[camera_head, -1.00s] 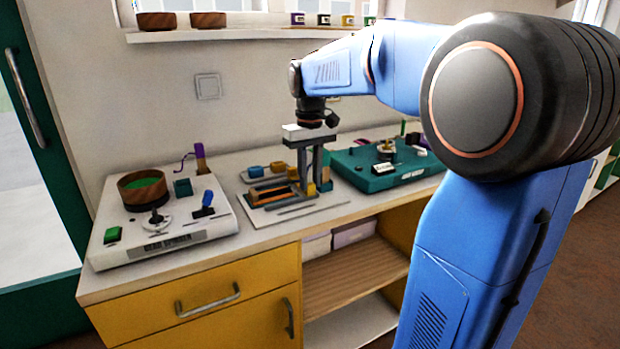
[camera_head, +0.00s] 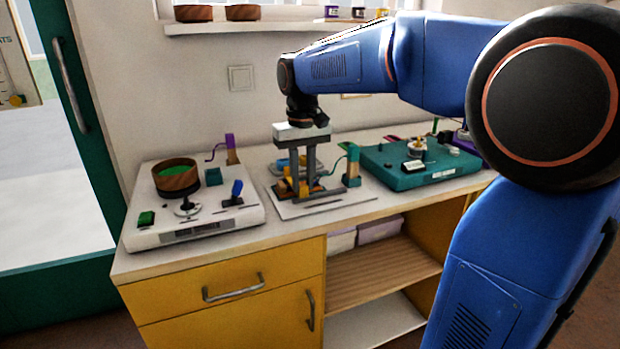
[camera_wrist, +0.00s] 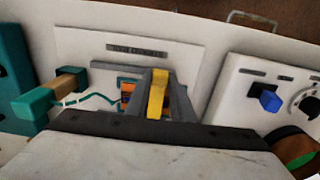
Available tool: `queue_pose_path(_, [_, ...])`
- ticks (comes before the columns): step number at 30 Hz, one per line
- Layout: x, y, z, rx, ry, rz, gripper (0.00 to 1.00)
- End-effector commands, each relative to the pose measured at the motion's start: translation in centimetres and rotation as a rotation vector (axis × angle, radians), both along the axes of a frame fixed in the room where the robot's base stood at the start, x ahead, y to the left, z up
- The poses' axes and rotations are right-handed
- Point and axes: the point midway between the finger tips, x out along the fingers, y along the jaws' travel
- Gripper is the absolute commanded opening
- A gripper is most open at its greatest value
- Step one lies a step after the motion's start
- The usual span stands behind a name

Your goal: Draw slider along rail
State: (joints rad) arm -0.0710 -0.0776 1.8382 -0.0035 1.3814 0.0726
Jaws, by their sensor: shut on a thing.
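A white board (camera_head: 193,225) with a wooden bowl (camera_head: 176,178) and blue lever (camera_head: 236,189) lies left. A teal board (camera_head: 420,172) lies right.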

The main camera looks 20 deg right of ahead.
Motion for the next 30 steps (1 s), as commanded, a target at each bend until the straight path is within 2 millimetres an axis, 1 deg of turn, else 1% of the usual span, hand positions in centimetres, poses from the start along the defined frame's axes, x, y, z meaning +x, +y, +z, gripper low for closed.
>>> queue_pose_path(1, [0.0, 0.3, 0.0, 0.005, -0.001, 0.001, 0.00])
queue_pose_path(6, [0.0, 0.3, 0.0, 0.006, -0.001, 0.002, 0.00])
queue_pose_path(7, [0.0, 0.3, 0.0, 0.007, -0.001, 0.002, 0.24])
queue_pose_path(8, [0.0, 0.3, 0.0, 0.007, -0.001, 0.002, 0.31])
queue_pose_path(9, [0.0, 0.3, 0.0, 0.007, -0.001, 0.002, 0.40])
queue_pose_path(20, [0.0, 0.2, 0.3, 0.004, -0.001, 0.001, 0.41])
queue_pose_path(23, [0.1, 0.2, 1.1, 0.004, -0.002, 0.001, 0.41])
queue_pose_path(25, [0.1, 0.2, 2.1, 0.004, -0.003, 0.001, 0.41])
queue_pose_path(30, [0.1, 0.2, 5.3, 0.004, -0.004, 0.001, 0.41])
